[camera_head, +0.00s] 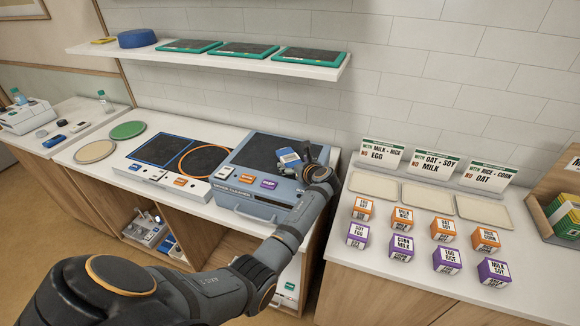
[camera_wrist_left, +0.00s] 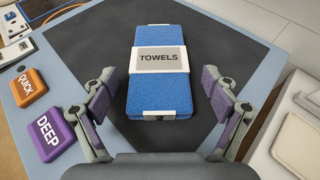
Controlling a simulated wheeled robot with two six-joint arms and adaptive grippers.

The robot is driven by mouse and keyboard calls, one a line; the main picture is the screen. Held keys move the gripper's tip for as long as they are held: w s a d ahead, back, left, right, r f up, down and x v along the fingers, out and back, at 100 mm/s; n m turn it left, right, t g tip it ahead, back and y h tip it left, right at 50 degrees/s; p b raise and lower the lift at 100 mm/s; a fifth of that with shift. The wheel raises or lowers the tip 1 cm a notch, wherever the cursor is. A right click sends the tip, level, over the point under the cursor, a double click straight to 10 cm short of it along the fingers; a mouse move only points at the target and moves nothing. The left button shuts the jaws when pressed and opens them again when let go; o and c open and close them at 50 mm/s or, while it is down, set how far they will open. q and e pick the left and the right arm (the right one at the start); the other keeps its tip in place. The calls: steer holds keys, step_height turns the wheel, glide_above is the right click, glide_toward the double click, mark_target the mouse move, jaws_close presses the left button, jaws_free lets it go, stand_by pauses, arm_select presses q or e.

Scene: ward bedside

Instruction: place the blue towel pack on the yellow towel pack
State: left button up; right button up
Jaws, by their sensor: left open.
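The blue towel pack (camera_wrist_left: 158,90), with a white band reading TOWELS, lies flat on a dark panel on top of a grey-blue unit. It also shows in the head view (camera_head: 288,158), partly covered by my gripper. My left gripper (camera_wrist_left: 160,100) is open above the pack, with one purple-padded finger on each side and clear gaps to it. In the head view my left gripper (camera_head: 304,164) is at the pack's right. No yellow towel pack can be made out for certain. My right gripper is not in view.
The unit has orange QUICK (camera_wrist_left: 30,83) and purple DEEP (camera_wrist_left: 61,134) blocks at its front. Labelled cubes (camera_head: 443,230) and beige trays (camera_head: 428,199) stand on the right counter. A wooden holder (camera_head: 545,183) with yellow-green items (camera_head: 564,215) is at far right. A shelf (camera_head: 300,68) runs above.

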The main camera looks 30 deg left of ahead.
arm_select(q)
steer(key=shift+d+r, duration=0.15)
steer(key=shift+r, duration=0.05)
steer(key=shift+c, duration=0.3)
steer(key=shift+s, duration=0.15)
steer(key=shift+c, duration=1.3)
steer(key=c, duration=0.9)
